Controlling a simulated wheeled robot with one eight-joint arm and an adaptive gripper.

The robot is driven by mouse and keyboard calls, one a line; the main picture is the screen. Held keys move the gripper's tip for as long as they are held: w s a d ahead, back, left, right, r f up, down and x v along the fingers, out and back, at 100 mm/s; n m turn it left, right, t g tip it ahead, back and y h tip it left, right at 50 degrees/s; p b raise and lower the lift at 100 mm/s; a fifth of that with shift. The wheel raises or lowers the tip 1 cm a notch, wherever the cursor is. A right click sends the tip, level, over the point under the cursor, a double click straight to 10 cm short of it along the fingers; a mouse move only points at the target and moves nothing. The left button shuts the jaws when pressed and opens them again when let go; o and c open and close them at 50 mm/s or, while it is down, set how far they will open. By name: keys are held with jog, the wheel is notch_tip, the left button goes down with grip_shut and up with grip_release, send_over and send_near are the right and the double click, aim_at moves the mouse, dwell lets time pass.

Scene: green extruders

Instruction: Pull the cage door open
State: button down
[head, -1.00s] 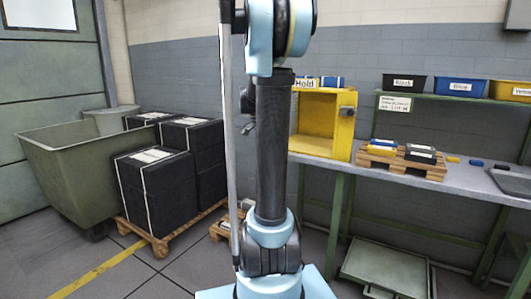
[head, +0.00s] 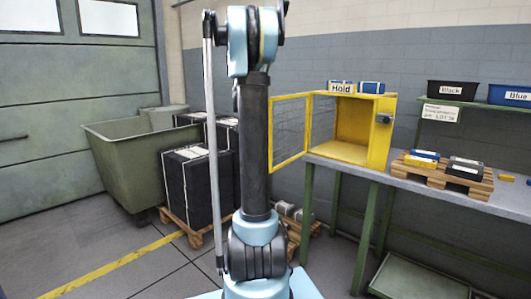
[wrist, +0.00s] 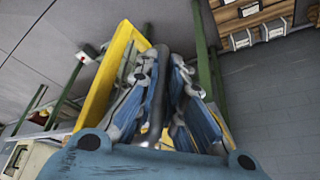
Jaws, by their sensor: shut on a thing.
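The yellow cage (head: 384,132) stands on the bench in the head view. Its door (head: 271,140), a yellow frame with mesh, is swung out to the left, well away from the opening. My arm stands just left of the door's outer post, and my gripper is hidden in that view. In the wrist view my gripper (wrist: 162,66) has its two blue-and-grey fingers close together around a dark grey bar (wrist: 157,100), seemingly the door's handle. A yellow frame bar (wrist: 106,78) runs beside the left finger. The exact contact is partly hidden by the fingers.
The bench (head: 400,177) carries a small pallet (head: 442,175) with blocks. A green bin (head: 130,165) and black stacked boxes (head: 185,188) stand at left. Some floor is clear at the front left.

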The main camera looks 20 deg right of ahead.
jog(key=shift+w+a, duration=0.3)
jog(key=shift+w, duration=0.05)
jog(key=c, duration=2)
grip_release()
jog(key=shift+o, duration=0.2)
jog(key=v, duration=1.1)
jog(key=shift+r, duration=0.4)
jog(key=shift+w+a, duration=0.2)
